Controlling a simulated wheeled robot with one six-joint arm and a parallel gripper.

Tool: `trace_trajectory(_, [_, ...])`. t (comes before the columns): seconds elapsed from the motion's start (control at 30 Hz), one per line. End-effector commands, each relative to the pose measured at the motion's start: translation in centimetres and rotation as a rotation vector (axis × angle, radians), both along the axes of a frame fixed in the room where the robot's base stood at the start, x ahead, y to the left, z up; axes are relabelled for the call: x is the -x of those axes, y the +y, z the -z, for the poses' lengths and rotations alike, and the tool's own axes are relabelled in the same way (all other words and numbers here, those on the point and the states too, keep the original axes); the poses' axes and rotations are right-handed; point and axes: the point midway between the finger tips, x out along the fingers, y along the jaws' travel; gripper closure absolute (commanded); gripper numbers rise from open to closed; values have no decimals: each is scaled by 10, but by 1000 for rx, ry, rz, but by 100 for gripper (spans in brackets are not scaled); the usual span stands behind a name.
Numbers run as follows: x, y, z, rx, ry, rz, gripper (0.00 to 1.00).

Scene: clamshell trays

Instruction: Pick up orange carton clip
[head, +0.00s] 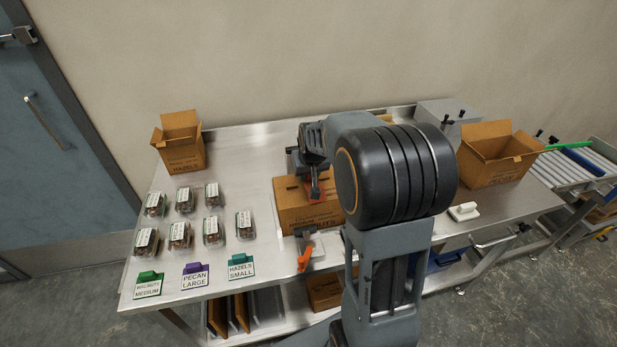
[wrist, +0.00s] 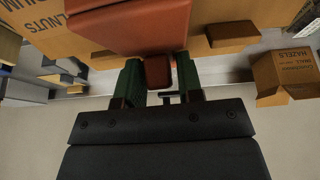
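The orange carton clip (head: 316,187) is at the top of a brown walnuts carton (head: 290,216) near the middle of the steel table. In the wrist view the clip's wide orange-red body (wrist: 140,25) fills the top, with a smaller block of the same colour (wrist: 157,72) below it. My gripper (wrist: 158,75) has its green fingers on either side of that small block, very close to it. Whether they press on it I cannot tell. In the head view my arm hides part of the carton, and the fingers are hard to make out.
A clamp with a bright orange lever (head: 305,258) sits at the table's front edge. Several clamshell trays (head: 180,234) stand left, behind label cards (head: 195,275). Open cartons stand at back left (head: 183,150) and right (head: 497,165). A white-handled tool (head: 463,211) lies right.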

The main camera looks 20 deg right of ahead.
Motion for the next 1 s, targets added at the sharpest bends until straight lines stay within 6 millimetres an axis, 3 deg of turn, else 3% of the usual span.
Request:
trace_trajectory(0.17, [0, 0, 0, 0, 0, 0, 66])
trace_trajectory(0.53, [0, 0, 0, 0, 0, 0, 100])
trace_trajectory(0.77, [0, 0, -2, 0, -1, 0, 100])
trace_trajectory(1.0, [-1, 0, -22, 1, -4, 0, 100])
